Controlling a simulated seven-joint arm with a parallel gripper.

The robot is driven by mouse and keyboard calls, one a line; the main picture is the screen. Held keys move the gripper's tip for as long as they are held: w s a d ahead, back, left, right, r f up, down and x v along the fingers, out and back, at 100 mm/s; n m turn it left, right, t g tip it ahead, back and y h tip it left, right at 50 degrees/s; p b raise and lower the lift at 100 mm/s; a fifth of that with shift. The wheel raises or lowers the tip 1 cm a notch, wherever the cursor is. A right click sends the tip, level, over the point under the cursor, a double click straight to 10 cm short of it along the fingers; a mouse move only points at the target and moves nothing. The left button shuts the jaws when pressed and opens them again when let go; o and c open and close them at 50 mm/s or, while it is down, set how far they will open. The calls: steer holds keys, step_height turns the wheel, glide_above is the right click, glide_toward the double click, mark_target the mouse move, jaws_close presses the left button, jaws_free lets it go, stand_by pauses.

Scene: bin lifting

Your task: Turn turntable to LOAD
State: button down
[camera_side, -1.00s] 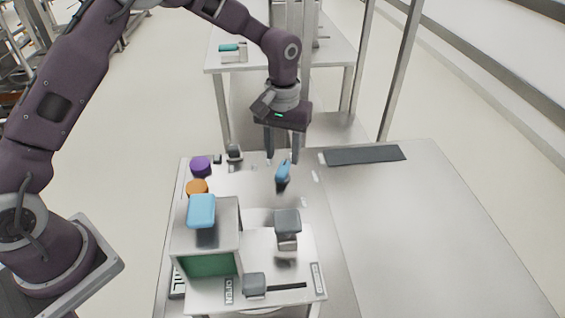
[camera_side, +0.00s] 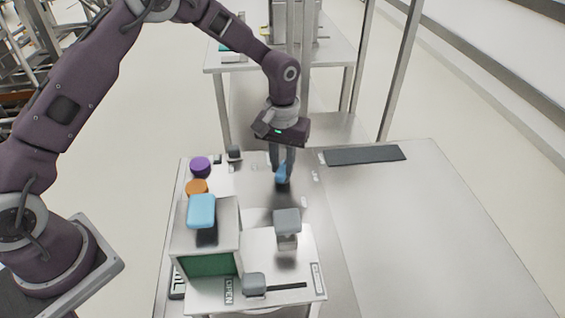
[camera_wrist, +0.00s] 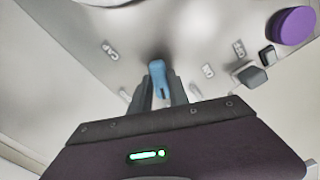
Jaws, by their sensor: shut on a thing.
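A blue handle (camera_side: 282,173) stands on the metal table, below my gripper. My gripper (camera_side: 283,166) points down with its fingers closed around the handle's sides. In the wrist view the blue handle (camera_wrist: 157,74) shows between the two grey fingers (camera_wrist: 158,92). Several small labels lie around the handle, one of them to its left (camera_wrist: 110,51) and one to its right (camera_wrist: 208,71); I cannot read them surely. I cannot tell where the handle points, and no turntable shows clearly.
A box with a green front (camera_side: 208,264) and a light-blue top knob (camera_side: 201,210) stands nearer the camera. Beside it are a grey-topped post (camera_side: 287,222) and a grey slider knob (camera_side: 254,284). Purple (camera_side: 200,166) and orange (camera_side: 197,187) knobs are left.

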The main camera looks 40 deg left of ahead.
mark_target(282, 168)
steer(key=shift+m, duration=0.3)
steer(key=m, duration=0.5)
steer(key=shift+m, duration=0.4)
steer(key=m, duration=0.6)
steer(key=shift+m, duration=0.3)
steer(key=c, duration=1.2)
jaws_free()
steer(key=shift+c, duration=0.2)
step_height(282, 168, up, 7)
steer(key=shift+r, duration=0.1)
steer(key=shift+r, duration=0.1)
